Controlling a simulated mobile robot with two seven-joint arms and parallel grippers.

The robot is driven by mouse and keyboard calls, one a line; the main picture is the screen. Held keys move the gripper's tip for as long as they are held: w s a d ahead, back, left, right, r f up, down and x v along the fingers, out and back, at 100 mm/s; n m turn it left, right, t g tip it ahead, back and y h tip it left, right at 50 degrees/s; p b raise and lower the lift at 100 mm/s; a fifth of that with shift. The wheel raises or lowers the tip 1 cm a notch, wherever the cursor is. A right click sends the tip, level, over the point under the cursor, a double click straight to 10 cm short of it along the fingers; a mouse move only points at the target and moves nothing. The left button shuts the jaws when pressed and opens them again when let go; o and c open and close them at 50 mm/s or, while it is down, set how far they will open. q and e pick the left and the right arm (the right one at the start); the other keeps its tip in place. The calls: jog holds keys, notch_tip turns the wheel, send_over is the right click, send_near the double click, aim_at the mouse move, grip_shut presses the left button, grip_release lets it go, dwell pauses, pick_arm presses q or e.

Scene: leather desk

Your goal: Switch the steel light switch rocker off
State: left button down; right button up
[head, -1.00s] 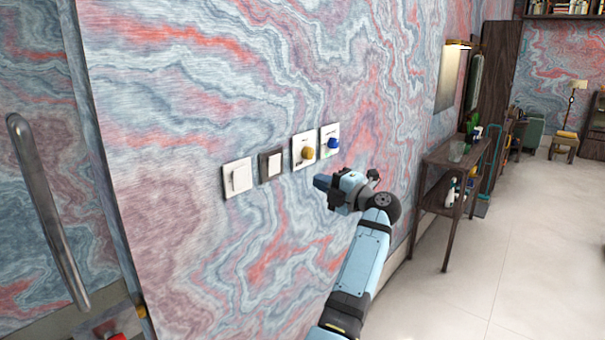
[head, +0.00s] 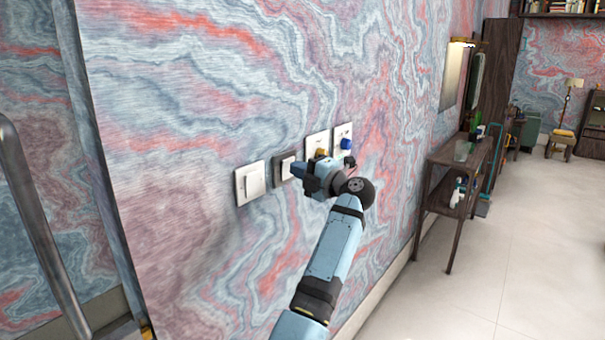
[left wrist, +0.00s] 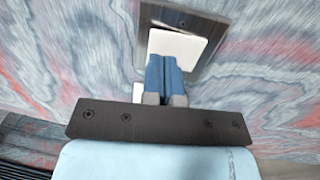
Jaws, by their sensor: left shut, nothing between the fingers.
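The steel light switch (head: 279,171) is on the wall, second from the left in a row of wall plates. It has a dark metal frame and a pale rocker, partly hidden behind my left gripper (head: 297,169). In the left wrist view the steel frame (left wrist: 212,27) surrounds the white rocker (left wrist: 189,47). My left gripper's blue fingers (left wrist: 164,62) are shut together and empty, and overlap the lower part of the rocker. I cannot tell whether the tips touch it. The rocker's tilt is unclear. My right gripper is not in view.
A white switch (head: 250,183) is to the left. To the right are a plate with a yellow knob (head: 320,153) and one with a blue knob (head: 345,143). A side table (head: 455,175) stands along the wall, with open floor (head: 510,250) beside it.

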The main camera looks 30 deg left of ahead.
pick_arm(q)
jog(key=shift+a+r, duration=0.1)
jog(key=shift+a, duration=0.45)
jog(key=shift+a+r+p, duration=0.2)
jog(key=shift+r+p, duration=0.05)
jog(key=shift+p, duration=0.25)
jog(key=s+d+r, duration=0.1)
jog(key=d, duration=1.3)
jog(key=shift+r, duration=0.25)
